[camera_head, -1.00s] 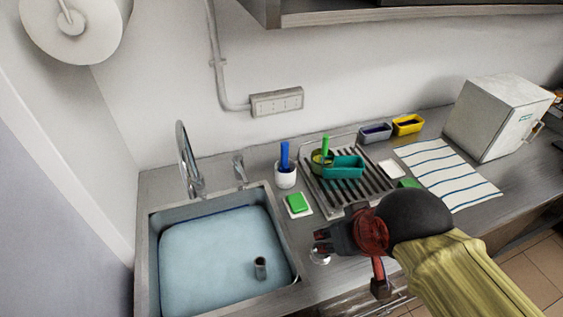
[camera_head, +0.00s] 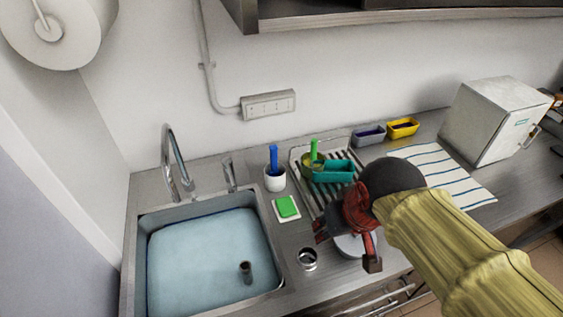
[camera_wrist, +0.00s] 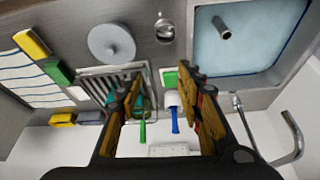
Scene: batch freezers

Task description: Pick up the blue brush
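The blue brush (camera_head: 273,156) stands upright with its handle up in a white cup (camera_head: 275,181) on the counter, behind the green sponge. Its lower part is hidden inside the cup. The brush (camera_wrist: 175,122) and cup (camera_wrist: 173,101) also show in the wrist view, ahead of my fingers and nearer the right one. My gripper (camera_head: 321,230) is above the counter, right of and nearer the camera than the cup. In the wrist view my gripper's (camera_wrist: 160,76) two fingers are wide apart with nothing held between them.
A green sponge (camera_head: 287,206) lies on a white pad before the cup. The water-filled sink (camera_head: 140,270) and tap (camera_head: 168,160) are left. A drying rack (camera_head: 300,180) with a teal tray (camera_head: 334,171) is right. A small metal cup (camera_head: 307,259) stands near my gripper.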

